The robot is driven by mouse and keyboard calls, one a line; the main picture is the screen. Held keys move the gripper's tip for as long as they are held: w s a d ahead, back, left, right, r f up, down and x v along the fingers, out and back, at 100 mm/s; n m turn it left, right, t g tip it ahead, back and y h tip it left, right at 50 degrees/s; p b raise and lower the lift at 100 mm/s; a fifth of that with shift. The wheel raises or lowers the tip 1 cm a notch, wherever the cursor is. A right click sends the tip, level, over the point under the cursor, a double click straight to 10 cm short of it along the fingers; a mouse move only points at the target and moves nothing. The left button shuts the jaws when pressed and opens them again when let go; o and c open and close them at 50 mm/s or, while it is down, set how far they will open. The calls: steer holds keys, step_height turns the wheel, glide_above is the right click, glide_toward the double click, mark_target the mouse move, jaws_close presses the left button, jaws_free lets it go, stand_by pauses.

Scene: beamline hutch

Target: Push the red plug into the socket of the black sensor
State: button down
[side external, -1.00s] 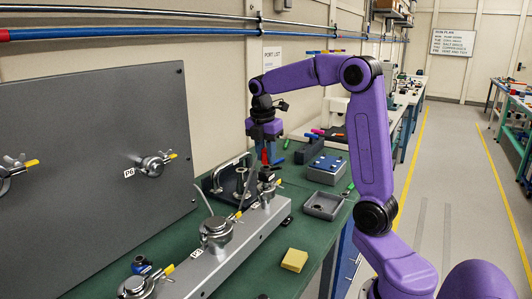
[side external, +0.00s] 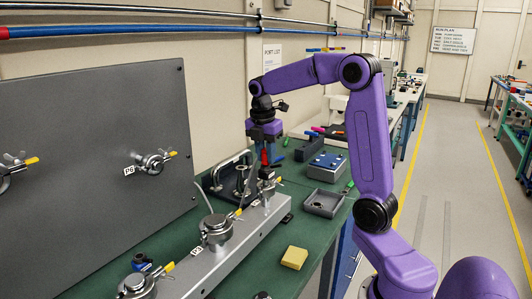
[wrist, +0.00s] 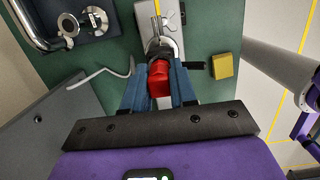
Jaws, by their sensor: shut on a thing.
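My gripper (side external: 264,160) points down over the right end of the silver manifold. Its two blue fingers are shut on the red plug (wrist: 160,80). In the side external view only a small red part of the plug (side external: 264,157) shows between the fingers. The black sensor (side external: 266,174) stands on the manifold just below the fingertips. In the wrist view the plug and fingers cover the sensor's socket. A round metal flange (wrist: 160,48) shows just beyond the plug. I cannot tell whether the plug is touching the socket or in it.
The silver manifold (side external: 232,245) carries clamped ports with yellow-tipped levers. A dark bracket (side external: 213,187) stands to its left. A grey tray (side external: 323,203), a blue-topped box (side external: 326,165) and a yellow block (side external: 294,258) lie to the right on the green bench. A grey panel (side external: 95,150) rises at left.

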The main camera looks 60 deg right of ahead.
steer(key=shift+f, duration=0.15)
steer(key=c, duration=0.8)
jaws_free()
steer(key=shift+s+f, duration=0.1)
steer(key=a+r, duration=0.1)
steer(key=r, duration=0.5)
steer(key=a+r, duration=0.1)
steer(key=r, duration=1)
steer(key=shift+a+r, duration=0.3)
steer(key=shift+a, duration=0.1)
